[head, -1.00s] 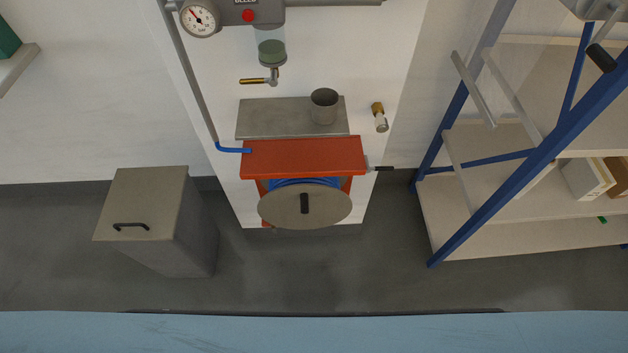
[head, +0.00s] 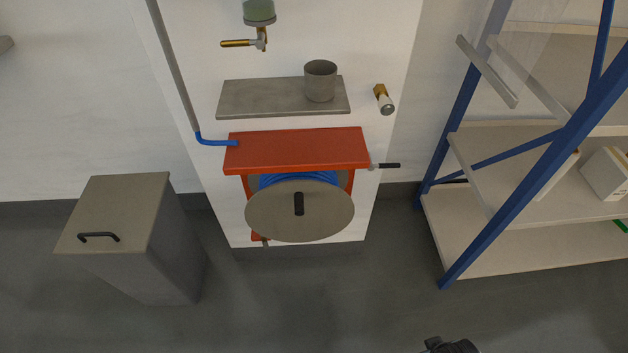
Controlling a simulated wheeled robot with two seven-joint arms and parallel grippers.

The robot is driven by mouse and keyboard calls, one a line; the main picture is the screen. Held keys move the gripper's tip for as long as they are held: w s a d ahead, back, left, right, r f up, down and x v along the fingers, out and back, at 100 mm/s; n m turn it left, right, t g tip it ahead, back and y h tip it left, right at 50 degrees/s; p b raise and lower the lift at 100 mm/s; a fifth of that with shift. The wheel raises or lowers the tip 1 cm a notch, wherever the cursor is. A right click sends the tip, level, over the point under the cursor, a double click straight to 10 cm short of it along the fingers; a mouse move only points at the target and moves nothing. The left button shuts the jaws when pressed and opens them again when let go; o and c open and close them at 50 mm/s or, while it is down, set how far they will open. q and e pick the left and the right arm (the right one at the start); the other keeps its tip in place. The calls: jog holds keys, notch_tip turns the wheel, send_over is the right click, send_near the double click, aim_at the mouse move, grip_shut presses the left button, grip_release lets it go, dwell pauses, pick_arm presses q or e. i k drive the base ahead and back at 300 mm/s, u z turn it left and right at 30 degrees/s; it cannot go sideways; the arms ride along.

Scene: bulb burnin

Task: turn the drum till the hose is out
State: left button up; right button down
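The drum (head: 270,215) hangs under a red housing (head: 295,149) on the white wall panel. Its grey round face carries a black handle (head: 299,204). Blue hose (head: 298,179) is wound behind the face, and its coils show under the housing. A short blue hose end (head: 215,141) runs from the housing's left side to a grey pipe. A dark part that looks like my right gripper (head: 450,345) just enters at the bottom edge, well below and right of the drum. Its fingers cannot be made out. My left gripper is out of view.
A small crank with a black grip (head: 388,165) sticks out right of the housing. A cup (head: 320,82) stands on a grey shelf (head: 245,98) above. A lidded bin (head: 112,213) stands at left, a blue-framed rack (head: 520,190) at right. The floor in front is clear.

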aim_at(309, 206)
jog(key=k, duration=0.5)
jog(key=u, duration=1.95)
jog(key=i, duration=1.3)
jog(key=z, duration=2.1)
